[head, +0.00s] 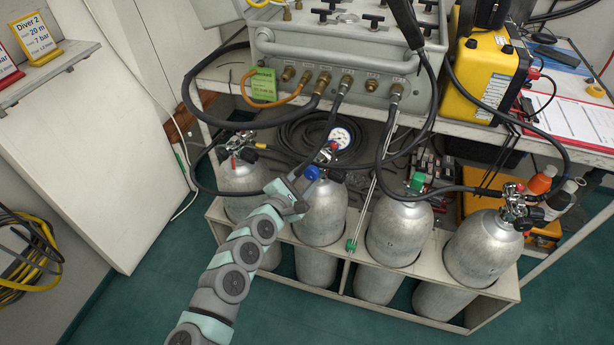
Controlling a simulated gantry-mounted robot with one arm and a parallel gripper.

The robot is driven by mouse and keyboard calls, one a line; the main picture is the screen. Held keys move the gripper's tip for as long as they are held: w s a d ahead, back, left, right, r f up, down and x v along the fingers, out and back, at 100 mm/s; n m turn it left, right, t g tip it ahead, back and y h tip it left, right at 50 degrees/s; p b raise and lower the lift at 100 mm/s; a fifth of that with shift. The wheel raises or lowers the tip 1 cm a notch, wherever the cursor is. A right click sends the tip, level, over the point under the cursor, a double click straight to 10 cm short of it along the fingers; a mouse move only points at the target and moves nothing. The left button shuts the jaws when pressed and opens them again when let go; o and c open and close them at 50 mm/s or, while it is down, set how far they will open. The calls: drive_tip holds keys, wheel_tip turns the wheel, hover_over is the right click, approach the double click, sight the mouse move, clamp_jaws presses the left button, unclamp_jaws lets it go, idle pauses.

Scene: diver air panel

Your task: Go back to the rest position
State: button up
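My arm reaches up from the bottom of the head view. My gripper (297,193) is at the top of the second grey cylinder (322,222) from the left, close beside a blue knob (312,173) on its valve. I cannot tell whether it touches the knob, and the gap between its fingers is not clear. The first cylinder (238,178) stands to the left, partly behind my arm. The third cylinder (399,228) and fourth cylinder (483,248) stand to the right.
The cylinders stand in a pale rack (500,293). Black hoses (222,120) run from the grey air panel (345,60) down to the valves. A yellow case (485,75) stands right of the panel. A white cabinet (95,160) is at left. Green floor (150,300) is clear at lower left.

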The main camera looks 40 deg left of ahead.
drive_tip(key=o, duration=0.4)
drive_tip(key=shift+w+d+r, duration=0.25)
drive_tip(key=shift+w+d, duration=0.2)
drive_tip(key=shift+d, duration=0.25)
drive_tip(key=shift+a, duration=0.15)
drive_tip(key=shift+s+p, duration=0.1)
drive_tip(key=shift+p, duration=0.2)
drive_tip(key=n+p, duration=0.1)
drive_tip(key=n, duration=0.1)
drive_tip(key=n+p, duration=0.1)
drive_tip(key=p, duration=0.1)
drive_tip(key=shift+r+n+y, duration=0.3)
drive_tip(key=shift+r+n, duration=0.05)
drive_tip(key=shift+n, duration=0.05)
drive_tip(key=n+p, duration=0.4)
drive_tip(key=shift+y, duration=0.3)
drive_tip(key=n+p, duration=0.3)
drive_tip(key=n, duration=0.2)
drive_tip(key=shift+a+y, duration=0.15)
drive_tip(key=shift+y, duration=0.25)
drive_tip(key=n+p, duration=0.1)
drive_tip(key=n, duration=0.2)
drive_tip(key=shift+f+p, duration=0.25)
drive_tip(key=shift+p, duration=0.1)
drive_tip(key=shift+s+f, duration=0.1)
drive_tip(key=shift+f, duration=0.2)
drive_tip(key=shift+r, duration=0.15)
